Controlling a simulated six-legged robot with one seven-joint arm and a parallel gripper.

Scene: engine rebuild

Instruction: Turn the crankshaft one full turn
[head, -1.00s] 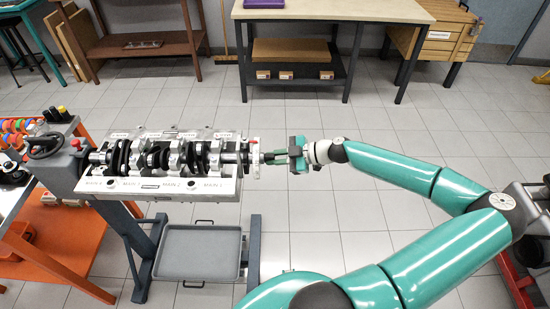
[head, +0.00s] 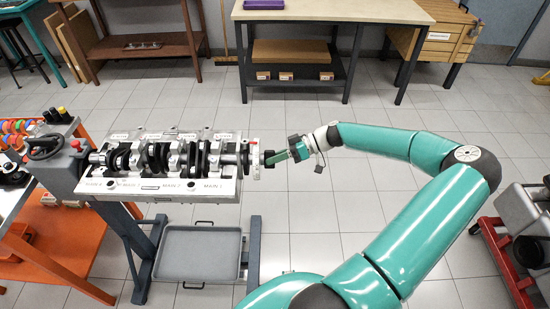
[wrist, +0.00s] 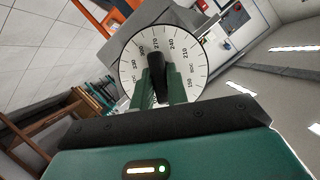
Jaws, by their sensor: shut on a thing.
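The crankshaft (head: 152,157) lies level in the silver engine block (head: 210,187), its dark throws and bearing caps showing from above. At its right end a white degree wheel (head: 256,170) stands edge-on. In the wrist view the wheel (wrist: 190,50) faces me, with numbers such as 240, 270 and 300 near its top. My gripper (head: 277,157) reaches in from the right, its green fingers shut on the black crank-end piece (head: 269,158). In the wrist view this black piece (wrist: 157,72) sits between the fingertips, in front of the wheel, and hides the wheel's centre.
The block sits on a grey stand with a handwheel (head: 43,147) at left and a grey tray (head: 198,254) below. An orange cart (head: 60,225) stands at left. A workbench (head: 330,12) is behind. The floor right of the crank end is clear.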

